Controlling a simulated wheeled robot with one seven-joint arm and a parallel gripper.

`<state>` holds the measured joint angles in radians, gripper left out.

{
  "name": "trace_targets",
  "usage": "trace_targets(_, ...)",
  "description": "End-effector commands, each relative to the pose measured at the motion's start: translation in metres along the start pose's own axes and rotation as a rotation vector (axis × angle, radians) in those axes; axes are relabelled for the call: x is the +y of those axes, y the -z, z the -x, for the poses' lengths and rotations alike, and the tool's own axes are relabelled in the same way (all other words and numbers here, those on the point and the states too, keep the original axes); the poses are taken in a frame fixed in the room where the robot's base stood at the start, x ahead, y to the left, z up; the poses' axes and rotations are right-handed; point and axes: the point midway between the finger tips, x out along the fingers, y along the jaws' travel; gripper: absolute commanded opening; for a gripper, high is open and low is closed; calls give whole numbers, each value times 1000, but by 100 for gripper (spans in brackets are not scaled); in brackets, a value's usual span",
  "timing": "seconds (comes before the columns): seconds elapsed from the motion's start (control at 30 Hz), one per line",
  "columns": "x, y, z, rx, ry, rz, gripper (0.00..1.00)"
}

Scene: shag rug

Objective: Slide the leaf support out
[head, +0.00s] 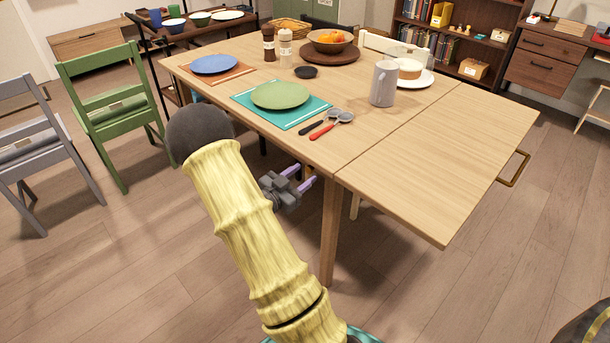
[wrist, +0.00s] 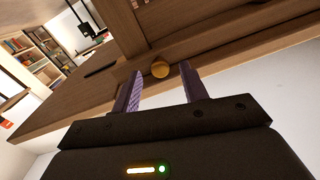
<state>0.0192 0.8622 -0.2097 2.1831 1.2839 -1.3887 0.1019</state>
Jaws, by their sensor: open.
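The table (head: 400,135) is wooden, with a leaf (head: 450,160) at its right end that looks level with the main top. A brass handle (head: 513,168) sits at the leaf's outer end. In the wrist view, a round brass-coloured knob (wrist: 160,68) sits on the wood under the table; I take it for the leaf support's knob. My gripper (head: 304,175) is open below the table's near edge, by the seam. In the wrist view its purple fingers (wrist: 161,78) stand either side of the knob, in line with it; contact cannot be told. The rest of the support is hidden.
A table leg (head: 330,230) stands just right of my gripper. A green chair (head: 110,105) stands at left. The floor below the leaf looks clear.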

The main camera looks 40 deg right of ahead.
Motion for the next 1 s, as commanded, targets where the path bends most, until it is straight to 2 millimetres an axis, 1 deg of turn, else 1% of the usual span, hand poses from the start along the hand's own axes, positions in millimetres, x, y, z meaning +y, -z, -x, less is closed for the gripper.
trace_targets(0.03, 1, -1, -7, 1, -4, -2, 44)
trace_targets(0.13, 1, 0, -16, 0, -3, -1, 44)
trace_targets(0.23, 1, 0, -19, 0, -3, 0, 44)
trace_targets(0.43, 1, 0, -19, 0, -2, 1, 44)
trace_targets(0.47, 1, 0, -18, 0, -2, 1, 42)
trace_targets(0.6, 0, 0, -17, -1, 0, 1, 14)
trace_targets(0.67, 0, 0, -17, -1, 1, 0, 2)
trace_targets(0.7, -1, 0, -17, -1, 2, 1, 0)
trace_targets(0.77, -1, 0, -16, -1, 3, 0, 0)
trace_targets(0.8, 0, 0, -20, -1, 1, 0, 0)
trace_targets(1.0, -1, 0, -17, -1, 3, 0, 0)
